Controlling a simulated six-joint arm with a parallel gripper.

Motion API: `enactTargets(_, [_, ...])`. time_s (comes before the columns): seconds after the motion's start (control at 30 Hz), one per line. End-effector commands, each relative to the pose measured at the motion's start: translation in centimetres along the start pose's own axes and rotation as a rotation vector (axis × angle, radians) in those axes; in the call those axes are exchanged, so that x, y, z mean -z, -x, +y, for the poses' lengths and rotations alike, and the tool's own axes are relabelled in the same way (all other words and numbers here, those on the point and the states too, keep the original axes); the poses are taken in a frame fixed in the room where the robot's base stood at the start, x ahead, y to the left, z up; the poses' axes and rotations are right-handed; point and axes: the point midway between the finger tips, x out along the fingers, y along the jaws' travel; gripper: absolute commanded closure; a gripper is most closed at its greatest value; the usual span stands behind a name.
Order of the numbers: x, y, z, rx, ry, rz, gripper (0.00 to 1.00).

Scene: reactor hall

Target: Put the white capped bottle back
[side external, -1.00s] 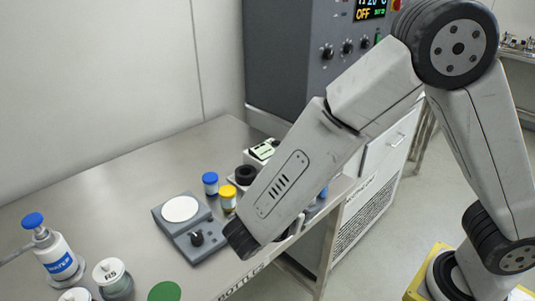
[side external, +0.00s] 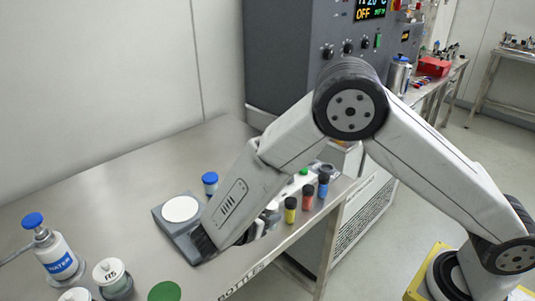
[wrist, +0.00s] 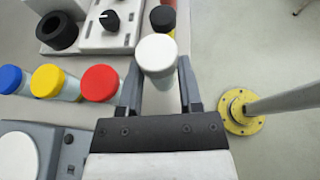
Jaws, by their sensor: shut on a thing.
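The white capped bottle (wrist: 157,55) is between the two fingers of my gripper (wrist: 158,80) in the wrist view, its round white cap toward the camera. The fingers are shut on it. The lower part of the bottle is hidden below its cap. In the side view my forearm hides the gripper and most of the bottle. The wrist view shows blue (wrist: 10,78), yellow (wrist: 46,81) and red (wrist: 100,83) capped bottles in a row to the left of the gripper.
A grey device with a white plate (side external: 181,209) stands beside my wrist. Yellow (side external: 290,210), red (side external: 308,198) and blue (side external: 323,185) vials stand near the table edge.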

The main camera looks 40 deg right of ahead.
Motion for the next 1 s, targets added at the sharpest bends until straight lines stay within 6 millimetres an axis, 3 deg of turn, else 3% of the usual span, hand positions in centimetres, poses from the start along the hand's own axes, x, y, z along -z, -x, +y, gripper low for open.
enactTargets(0.27, [0.6,-0.3,0.5,0.001,0.001,-0.001,1.00])
enactTargets(0.6, [3.3,-1.4,0.5,0.000,0.001,-0.001,1.00])
enactTargets(1.0, [3.6,-1.5,0.5,0.000,0.001,0.000,1.00])
